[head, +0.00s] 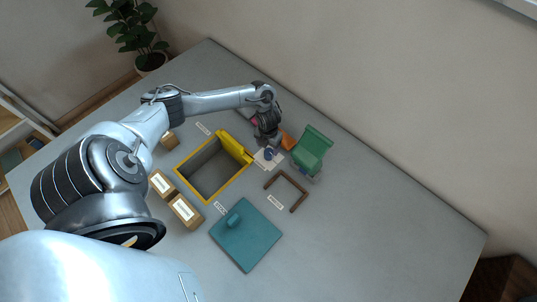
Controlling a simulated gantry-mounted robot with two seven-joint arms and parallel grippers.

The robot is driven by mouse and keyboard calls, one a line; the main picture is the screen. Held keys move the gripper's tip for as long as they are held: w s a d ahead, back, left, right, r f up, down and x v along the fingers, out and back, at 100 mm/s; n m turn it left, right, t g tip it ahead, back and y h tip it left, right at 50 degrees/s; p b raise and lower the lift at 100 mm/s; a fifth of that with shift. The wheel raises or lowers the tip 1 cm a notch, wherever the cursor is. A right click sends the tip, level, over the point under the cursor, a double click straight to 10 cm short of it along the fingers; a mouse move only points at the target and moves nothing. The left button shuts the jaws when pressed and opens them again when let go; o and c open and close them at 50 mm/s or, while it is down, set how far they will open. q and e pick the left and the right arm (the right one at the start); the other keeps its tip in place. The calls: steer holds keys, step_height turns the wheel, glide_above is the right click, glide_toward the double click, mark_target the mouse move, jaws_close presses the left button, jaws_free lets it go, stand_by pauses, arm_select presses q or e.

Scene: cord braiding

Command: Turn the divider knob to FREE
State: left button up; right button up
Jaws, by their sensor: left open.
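A small blue knob (269,153) stands on a white plate (265,163) just right of the yellow-rimmed box. It looks like the divider knob, but any lettering or pointer is too small to read, so its setting cannot be told. My left gripper (269,145) reaches down from above, right at the knob, and partly covers it. It is open; whether its fingers touch the knob cannot be told. The box (183,182) is open and grey inside, with a yellow raised part (236,147) at its knob side. My right gripper is out of view.
A green bin (312,148) and an orange item (287,139) stand close right of the gripper. A brown U-shaped frame (292,195) and a teal lid (250,240) lie in front. Cardboard boxes (186,212) sit left. The table's right side is clear.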

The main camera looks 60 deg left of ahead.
mark_target(269, 152)
arm_select(q)
steer(key=shift+f+b, duration=0.8)
steer(key=shift+f, duration=2.35)
steer(key=c, duration=1)
steer(key=shift+r+n+p, duration=0.25)
steer(key=shift+n+p, duration=1.25)
steer(key=shift+n, duration=0.3)
steer(key=n+p, duration=0.3)
steer(key=n, duration=0.2)
steer(key=shift+w+d+p, duration=0.1)
steer(key=shift+p, duration=0.2)
steer(key=n+p, duration=0.2)
steer(key=n, duration=0.3)
steer(key=shift+p, duration=0.3)
steer(key=shift+c, duration=0.2)
steer(key=n+p, duration=0.1)
steer(key=n, duration=0.2)
steer(key=shift+w+f, duration=0.1)
steer(key=shift+n+p, duration=0.4)
steer(key=shift+n, duration=0.2)
steer(key=shift+f, duration=0.1)
